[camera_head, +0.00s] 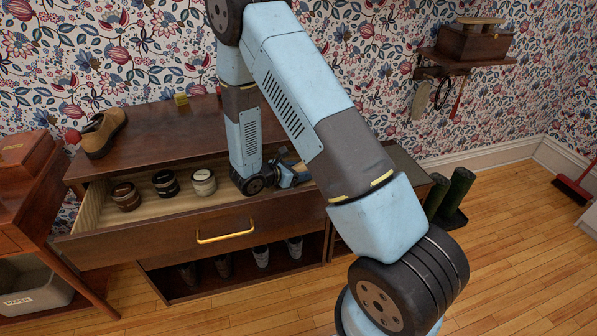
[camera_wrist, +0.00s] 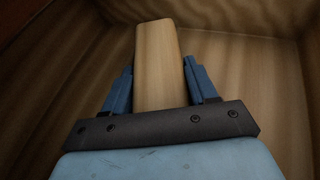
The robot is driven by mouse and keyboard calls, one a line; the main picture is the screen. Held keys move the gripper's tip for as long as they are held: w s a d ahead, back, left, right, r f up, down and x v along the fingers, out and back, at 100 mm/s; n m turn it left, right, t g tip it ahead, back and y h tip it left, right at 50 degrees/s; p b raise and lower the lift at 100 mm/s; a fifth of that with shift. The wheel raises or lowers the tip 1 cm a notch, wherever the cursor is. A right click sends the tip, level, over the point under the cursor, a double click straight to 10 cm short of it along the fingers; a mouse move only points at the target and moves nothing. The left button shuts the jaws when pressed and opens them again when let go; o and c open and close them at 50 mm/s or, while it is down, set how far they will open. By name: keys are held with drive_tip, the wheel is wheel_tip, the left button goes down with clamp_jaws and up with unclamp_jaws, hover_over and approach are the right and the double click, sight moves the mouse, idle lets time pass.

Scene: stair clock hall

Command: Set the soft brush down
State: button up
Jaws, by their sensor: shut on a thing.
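In the wrist view, my gripper (camera_wrist: 160,92) is shut on a pale wooden block-shaped thing, the soft brush (camera_wrist: 157,50). The brush lies between the two blue fingers and points away from the wrist; no bristles show. Wooden drawer walls and floor surround it. Whether the brush touches the drawer floor I cannot tell. In the head view, my gripper (camera_head: 290,174) is at the right end of the open drawer (camera_head: 215,192), low and inside it. The brush cannot be made out there.
Three jars, one brown (camera_head: 126,196), one black (camera_head: 165,183) and one white-lidded (camera_head: 203,182), stand in the drawer's left and middle. Dark boots (camera_head: 455,195) stand right of the cabinet.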

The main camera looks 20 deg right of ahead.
drive_tip(key=shift+f, duration=0.1)
drive_tip(key=o, duration=1.1)
